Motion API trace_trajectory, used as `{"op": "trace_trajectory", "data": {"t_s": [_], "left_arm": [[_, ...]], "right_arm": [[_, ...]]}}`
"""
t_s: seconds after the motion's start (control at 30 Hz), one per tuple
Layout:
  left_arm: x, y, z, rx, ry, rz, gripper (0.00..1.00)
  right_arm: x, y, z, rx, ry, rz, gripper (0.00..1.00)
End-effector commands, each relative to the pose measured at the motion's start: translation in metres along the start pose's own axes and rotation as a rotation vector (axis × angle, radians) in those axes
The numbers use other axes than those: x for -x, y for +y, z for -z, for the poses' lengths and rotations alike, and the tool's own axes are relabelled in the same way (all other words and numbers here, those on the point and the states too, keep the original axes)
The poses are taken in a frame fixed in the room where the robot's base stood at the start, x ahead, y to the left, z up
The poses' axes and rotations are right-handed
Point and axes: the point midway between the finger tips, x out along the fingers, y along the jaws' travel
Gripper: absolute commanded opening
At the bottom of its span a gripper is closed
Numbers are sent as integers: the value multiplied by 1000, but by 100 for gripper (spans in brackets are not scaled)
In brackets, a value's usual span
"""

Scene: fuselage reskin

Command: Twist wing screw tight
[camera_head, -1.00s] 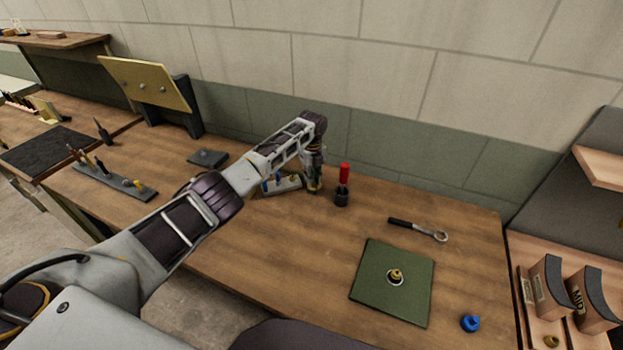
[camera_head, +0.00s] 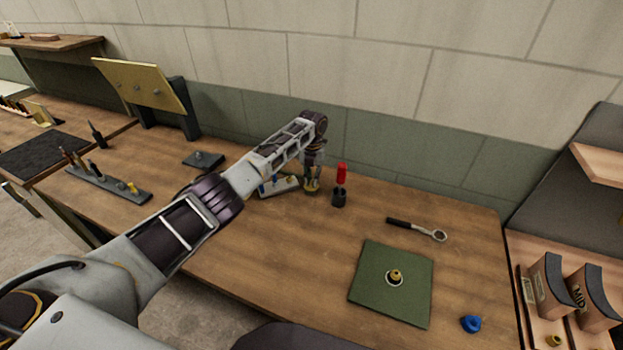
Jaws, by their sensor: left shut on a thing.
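My left gripper (camera_head: 312,184) points straight down at the right end of a small light grey block (camera_head: 277,187) on the wooden bench. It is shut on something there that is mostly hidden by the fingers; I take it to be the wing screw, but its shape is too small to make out. The block has small blue parts on its top, to the left of the gripper. My right gripper is not in the view.
A red-handled tool (camera_head: 341,177) stands in a dark holder just right of the gripper. A ratchet wrench (camera_head: 417,229), a green mat (camera_head: 392,300) with a brass fitting (camera_head: 395,277), and a blue cap (camera_head: 470,324) lie further right. The bench (camera_head: 260,240) in front is clear.

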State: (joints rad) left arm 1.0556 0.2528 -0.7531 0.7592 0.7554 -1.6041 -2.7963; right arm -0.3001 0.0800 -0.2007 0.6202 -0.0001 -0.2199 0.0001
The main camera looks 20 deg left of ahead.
Motion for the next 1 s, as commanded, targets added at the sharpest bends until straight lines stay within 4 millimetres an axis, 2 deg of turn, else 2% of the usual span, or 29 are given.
{"op": "trace_trajectory", "data": {"t_s": [0.3, 0.83, 0.87, 0.93, 1.0], "left_arm": [[1, -2, -1, -136, -3, 0, 0], [2, -3, -1, -162, -3, 0, 0], [2, -3, -1, -162, -3, 0, 18], [1, -3, 0, -161, -2, 0, 26], [1, -2, 0, -161, -2, 0, 26]], "right_arm": [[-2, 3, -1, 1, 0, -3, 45], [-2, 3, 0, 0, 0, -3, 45], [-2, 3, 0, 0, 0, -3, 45], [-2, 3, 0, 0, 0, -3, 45], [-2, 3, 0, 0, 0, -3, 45]]}}
